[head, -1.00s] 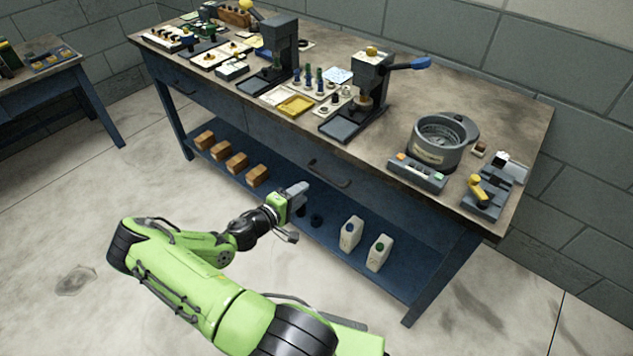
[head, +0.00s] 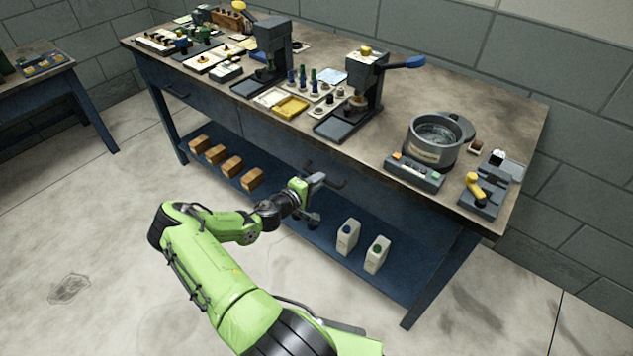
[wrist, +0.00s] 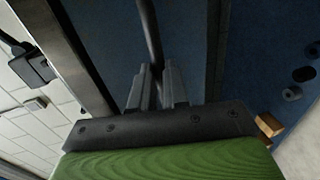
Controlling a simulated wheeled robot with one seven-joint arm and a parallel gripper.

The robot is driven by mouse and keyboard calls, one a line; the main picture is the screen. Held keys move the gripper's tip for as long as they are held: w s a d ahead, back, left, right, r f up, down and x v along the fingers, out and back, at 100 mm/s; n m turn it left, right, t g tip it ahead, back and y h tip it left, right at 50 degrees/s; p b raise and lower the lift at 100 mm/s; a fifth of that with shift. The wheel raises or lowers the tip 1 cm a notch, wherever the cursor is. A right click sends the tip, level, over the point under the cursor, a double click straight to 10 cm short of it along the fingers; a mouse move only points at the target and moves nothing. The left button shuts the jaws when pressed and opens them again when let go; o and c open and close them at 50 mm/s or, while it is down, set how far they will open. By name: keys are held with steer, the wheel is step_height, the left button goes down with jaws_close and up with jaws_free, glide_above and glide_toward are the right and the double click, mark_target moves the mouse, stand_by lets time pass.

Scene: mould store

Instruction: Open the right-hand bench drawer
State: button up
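The right-hand drawer (head: 390,205) is a dark blue front under the bench top, and it looks shut. Its dark bar handle (head: 336,182) is partly hidden by my gripper (head: 318,180), which is right at it in the head view. In the wrist view the handle (wrist: 149,30) runs down from the top edge and in between the two fingers of my gripper (wrist: 158,82). The fingers stand apart on either side of the bar, with a narrow gap showing. The blue drawer front (wrist: 190,45) lies behind them.
The bench top (head: 510,105) carries presses, a round grey pot (head: 436,140) and small tools near the front edge. On the lower shelf (head: 300,220) are several wooden blocks (head: 231,167) and two white bottles (head: 347,236). The floor in front is clear.

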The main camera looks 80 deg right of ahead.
jaws_close()
steer(key=f+v, duration=0.2)
steer(key=v, duration=1.1)
steer(key=a+f+v, duration=0.1)
steer(key=f+v, duration=0.2)
steer(key=v, duration=0.9)
steer(key=shift+w+a+b, duration=0.3)
steer(key=shift+w+b, duration=0.15)
steer(key=shift+w, duration=0.05)
steer(key=shift+f, duration=0.15)
steer(key=o, duration=0.7)
jaws_free()
steer(key=p+v, duration=0.1)
steer(key=v, duration=1.4)
steer(key=shift+w+a+p, duration=0.25)
steer(key=shift+a+p, duration=0.1)
steer(key=shift+p, duration=0.05)
